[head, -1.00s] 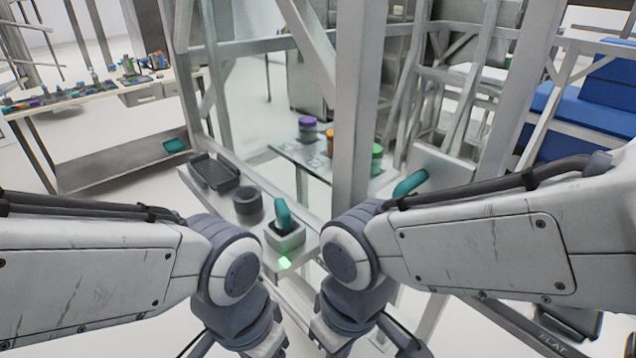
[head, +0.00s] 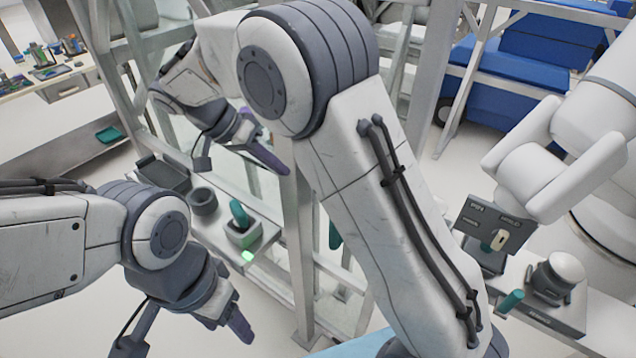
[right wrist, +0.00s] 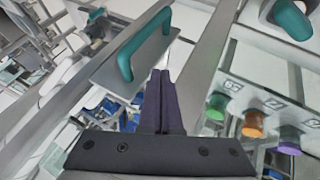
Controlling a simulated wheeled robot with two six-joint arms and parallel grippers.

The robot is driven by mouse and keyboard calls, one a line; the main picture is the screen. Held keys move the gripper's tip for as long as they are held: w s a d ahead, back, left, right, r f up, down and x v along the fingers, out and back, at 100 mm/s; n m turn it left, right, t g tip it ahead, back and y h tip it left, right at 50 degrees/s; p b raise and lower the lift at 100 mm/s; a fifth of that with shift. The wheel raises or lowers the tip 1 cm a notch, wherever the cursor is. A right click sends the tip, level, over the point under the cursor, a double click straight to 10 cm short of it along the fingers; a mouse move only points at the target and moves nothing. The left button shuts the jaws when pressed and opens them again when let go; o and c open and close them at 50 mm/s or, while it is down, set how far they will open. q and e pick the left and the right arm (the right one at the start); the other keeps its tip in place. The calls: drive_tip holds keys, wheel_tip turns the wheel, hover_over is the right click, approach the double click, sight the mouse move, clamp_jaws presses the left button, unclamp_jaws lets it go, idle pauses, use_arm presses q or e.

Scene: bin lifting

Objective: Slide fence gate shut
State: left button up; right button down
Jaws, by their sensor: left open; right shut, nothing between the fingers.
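My right arm crosses the middle of the head view, and its gripper (head: 270,155) is at the fence's grey posts, shut and empty. In the right wrist view its purple fingers (right wrist: 162,98) are together just below a grey panel (right wrist: 140,62) with a teal bar handle (right wrist: 124,62), apparently the gate; I cannot tell whether they touch. In the head view a teal piece (head: 335,235) shows beside my right arm, mostly hidden. My left gripper (head: 238,322) is open and low at the bottom left, apart from the fence.
A ledge holds a black tray (head: 160,175), a dark cup (head: 203,201) and a box with a teal lever (head: 241,213) and green light. A white robot arm (head: 560,160) stands at right. Coloured knobs (right wrist: 254,122) line a panel in the right wrist view.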

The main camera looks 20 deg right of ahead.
drive_tip(key=s+d+f+p, duration=0.3)
drive_tip(key=d+f+p, duration=0.1)
drive_tip(key=d+f, duration=0.2)
drive_tip(key=shift+d, duration=0.75)
drive_tip(key=shift+d+f, duration=0.1)
drive_tip(key=shift+d, duration=0.05)
